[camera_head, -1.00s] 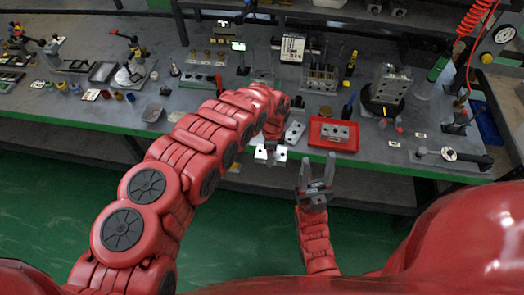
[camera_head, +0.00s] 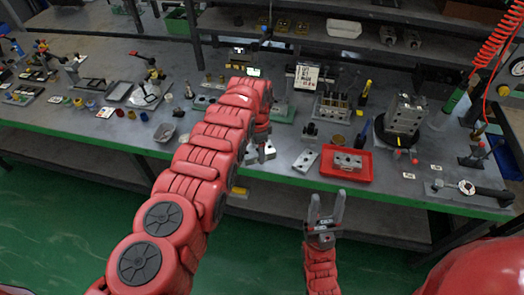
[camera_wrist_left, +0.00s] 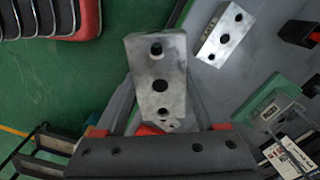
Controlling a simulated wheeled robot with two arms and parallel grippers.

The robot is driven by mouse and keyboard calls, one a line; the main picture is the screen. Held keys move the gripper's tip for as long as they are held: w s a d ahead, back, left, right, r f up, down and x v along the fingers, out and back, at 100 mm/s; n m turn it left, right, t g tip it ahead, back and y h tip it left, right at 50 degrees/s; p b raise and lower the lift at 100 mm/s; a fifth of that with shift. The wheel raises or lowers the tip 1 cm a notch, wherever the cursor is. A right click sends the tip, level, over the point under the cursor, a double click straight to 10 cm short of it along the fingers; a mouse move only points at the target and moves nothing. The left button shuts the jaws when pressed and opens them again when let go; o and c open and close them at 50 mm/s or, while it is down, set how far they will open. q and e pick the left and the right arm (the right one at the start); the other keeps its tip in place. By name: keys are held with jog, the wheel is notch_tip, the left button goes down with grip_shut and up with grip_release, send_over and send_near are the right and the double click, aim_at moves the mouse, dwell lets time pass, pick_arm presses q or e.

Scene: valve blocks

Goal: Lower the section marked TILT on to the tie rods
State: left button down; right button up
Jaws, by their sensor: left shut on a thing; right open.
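My left gripper (camera_head: 257,148) is shut on a grey metal block (camera_wrist_left: 158,75), seen large in the left wrist view with several dark holes in its face. In the head view the held block (camera_head: 268,152) is partly hidden by my left arm, near the bench's front edge. A similar loose block (camera_head: 305,160) lies on the bench to its right; the left wrist view shows it too (camera_wrist_left: 225,35). No TILT marking is readable, and I cannot make out the tie rods for certain. My right gripper (camera_head: 326,205) is open and empty, in front of the bench.
A red tray (camera_head: 325,174) holding a metal block stands near the front edge. A tall metal stack (camera_head: 407,115) stands right.

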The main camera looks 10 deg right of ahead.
aim_at(249, 147)
pick_arm(q)
jog(key=shift+a+r, duration=0.25)
jog(key=shift+a, duration=0.05)
jog(key=shift+w+a+r+n, duration=0.1)
jog(key=shift+w+a+n, duration=0.2)
jog(key=shift+w+n, duration=0.1)
jog(key=shift+w+a+r+n+b, duration=0.2)
jog(key=shift+a+r+n+b, duration=0.1)
jog(key=shift+r, duration=0.1)
jog(key=shift+w+a+r+n, duration=0.15)
jog(key=shift+a+r+n, duration=0.15)
jog(key=shift+a, duration=0.3)
jog(key=shift+w+a+r+n, duration=0.25)
jog(key=shift+a+r+n, duration=0.05)
jog(key=shift+r, duration=0.05)
jog(key=w+a+r+n+b, duration=0.1)
jog(key=a+r+n, duration=0.2)
jog(key=a, duration=0.2)
jog(key=shift+w+r+n+b, duration=0.3)
jog(key=shift+w+n+b, duration=0.05)
jog(key=shift+w+n, duration=0.05)
jog(key=shift+a, duration=0.15)
